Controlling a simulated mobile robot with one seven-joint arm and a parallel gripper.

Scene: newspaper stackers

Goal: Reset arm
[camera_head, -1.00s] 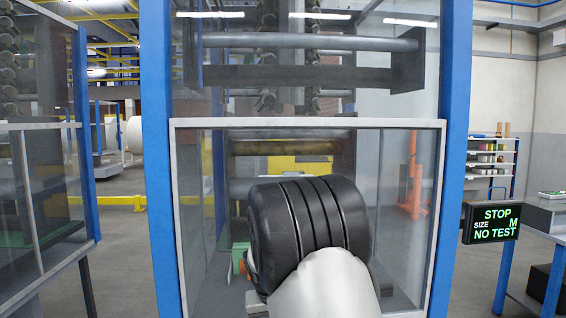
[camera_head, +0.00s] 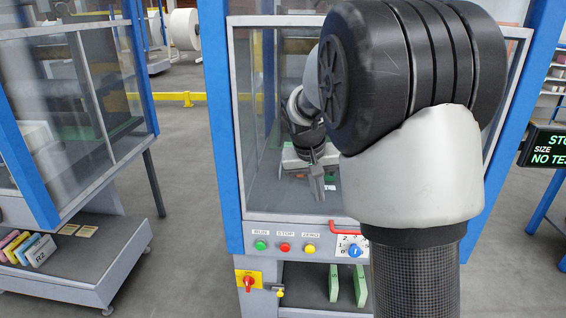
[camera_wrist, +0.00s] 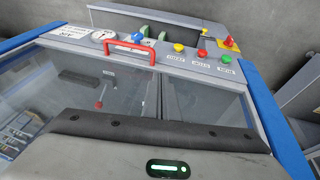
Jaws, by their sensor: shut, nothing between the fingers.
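My arm fills the right half of the head view, and its large joint hides part of the stacker. Beyond it my gripper (camera_head: 316,182) points down in front of the stacker's glass front. It is shut, with nothing visible in it. The stacker's blue frame (camera_head: 222,130) stands around the glass. In the wrist view the panel appears upside down, with the red handle (camera_wrist: 130,46) and the glass front below it. I cannot see the fingertips in the wrist view.
Below the glass are green (camera_head: 260,245), red (camera_head: 284,248) and yellow (camera_head: 310,249) buttons and a blue dial (camera_head: 355,250). A black display (camera_head: 545,147) stands at right. Another glass cabinet with a low shelf (camera_head: 80,255) is at left. Grey floor between them is clear.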

